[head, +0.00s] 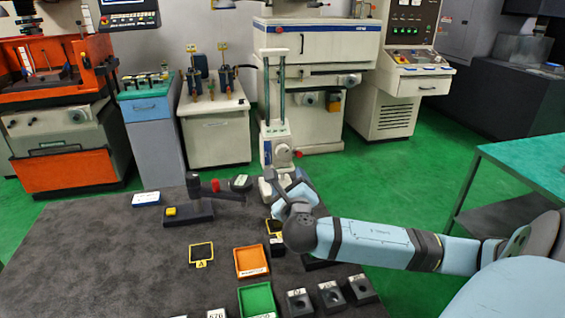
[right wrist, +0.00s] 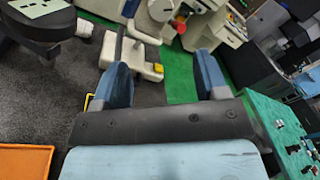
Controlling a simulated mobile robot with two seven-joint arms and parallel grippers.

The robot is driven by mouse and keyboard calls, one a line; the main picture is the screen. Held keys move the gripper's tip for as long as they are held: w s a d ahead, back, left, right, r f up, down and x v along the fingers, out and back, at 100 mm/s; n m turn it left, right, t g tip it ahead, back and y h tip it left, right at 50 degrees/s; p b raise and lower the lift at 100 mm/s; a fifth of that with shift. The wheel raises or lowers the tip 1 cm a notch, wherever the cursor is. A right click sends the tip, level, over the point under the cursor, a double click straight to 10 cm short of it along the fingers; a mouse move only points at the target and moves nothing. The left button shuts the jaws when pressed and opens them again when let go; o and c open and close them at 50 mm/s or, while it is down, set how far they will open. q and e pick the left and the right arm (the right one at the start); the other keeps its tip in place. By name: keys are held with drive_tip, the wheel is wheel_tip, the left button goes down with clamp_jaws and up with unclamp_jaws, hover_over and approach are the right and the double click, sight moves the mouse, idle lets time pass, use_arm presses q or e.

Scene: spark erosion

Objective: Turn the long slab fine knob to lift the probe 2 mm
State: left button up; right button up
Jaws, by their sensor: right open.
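A tall white stand (head: 266,150) with two upright columns is at the far edge of the dark table. A round pale knob (head: 283,154) sits on its front, with a small red part (head: 298,154) beside it. I cannot tell which part is the long slab fine knob, and no probe shows clearly. My right gripper (head: 291,188) is just in front of the stand's base, partly covering it. In the right wrist view its blue fingers (right wrist: 163,82) are spread apart and empty, with a white part (right wrist: 140,62) beyond them. My left gripper is not in view.
The dark table (head: 110,260) holds an orange tray (head: 251,261), a green tray (head: 257,300), several dark blocks (head: 330,294) and a dark fixture (head: 188,213) with a yellow top. A green-topped bench (head: 530,160) is at the right. The table's left front is clear.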

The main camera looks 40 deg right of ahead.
sight(283, 153)
drive_tip(key=x, duration=1.3)
drive_tip(key=shift+w+d+p, duration=0.1)
drive_tip(key=shift+d+p, duration=0.05)
drive_tip(key=shift+p, duration=0.15)
drive_tip(key=shift+r, duration=0.1)
drive_tip(key=c, duration=0.9)
